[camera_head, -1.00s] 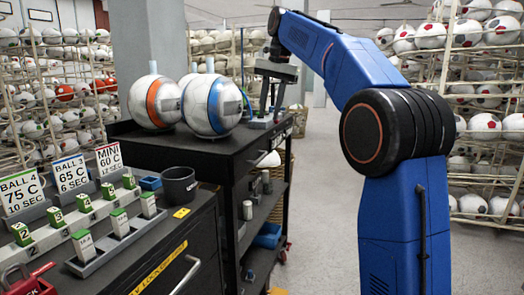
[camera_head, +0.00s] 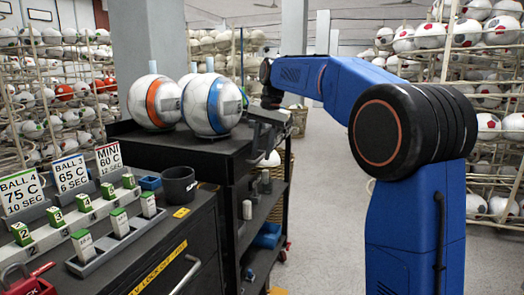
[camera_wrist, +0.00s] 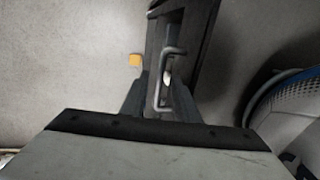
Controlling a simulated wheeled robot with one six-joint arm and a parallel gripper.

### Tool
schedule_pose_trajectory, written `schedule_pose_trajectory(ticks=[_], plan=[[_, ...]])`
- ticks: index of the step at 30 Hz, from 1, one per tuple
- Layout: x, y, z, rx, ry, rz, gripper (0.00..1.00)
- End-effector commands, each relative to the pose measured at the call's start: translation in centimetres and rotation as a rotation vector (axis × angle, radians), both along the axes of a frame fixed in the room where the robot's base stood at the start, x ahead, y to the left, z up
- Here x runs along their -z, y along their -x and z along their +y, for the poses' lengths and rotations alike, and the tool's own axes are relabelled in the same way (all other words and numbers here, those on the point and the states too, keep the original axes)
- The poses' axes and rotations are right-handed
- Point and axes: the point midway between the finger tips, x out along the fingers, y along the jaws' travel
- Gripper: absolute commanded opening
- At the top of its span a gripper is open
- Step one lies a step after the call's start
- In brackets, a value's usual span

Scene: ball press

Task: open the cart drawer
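The black cart (camera_head: 250,158) stands in the middle of the head view with two balls on its top. My gripper (camera_head: 262,118) is at the cart's far right corner, small and partly lost against it. In the wrist view a grey U-shaped handle (camera_wrist: 161,88) sticks out from the dark cart edge (camera_wrist: 196,22), seen from above. My gripper (camera_wrist: 160,98) is open there, one finger on each side of the handle's bar. I cannot tell whether a finger touches it. The drawer front is seen too edge-on to make out.
A ball with an orange stripe (camera_head: 155,102) and one with a blue stripe (camera_head: 212,104) stand on the cart. A dark bench (camera_head: 150,250) with signs and blocks is at the front left. Ball racks stand at both sides. The floor (camera_head: 325,210) right of the cart is clear.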

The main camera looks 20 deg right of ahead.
Motion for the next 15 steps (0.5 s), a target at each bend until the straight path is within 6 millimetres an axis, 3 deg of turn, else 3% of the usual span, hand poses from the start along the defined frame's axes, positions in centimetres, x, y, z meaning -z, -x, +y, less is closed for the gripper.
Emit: schedule_pose_trajectory(ticks=[8, 12, 15], plan=[[0.13, 0.00, 0.03, 0.000, 0.000, 0.000, 0.28], [0.12, 0.01, 0.02, 0.000, 0.000, 0.000, 0.00], [0.11, 0.00, 0.03, 0.000, 0.000, 0.000, 0.00]])
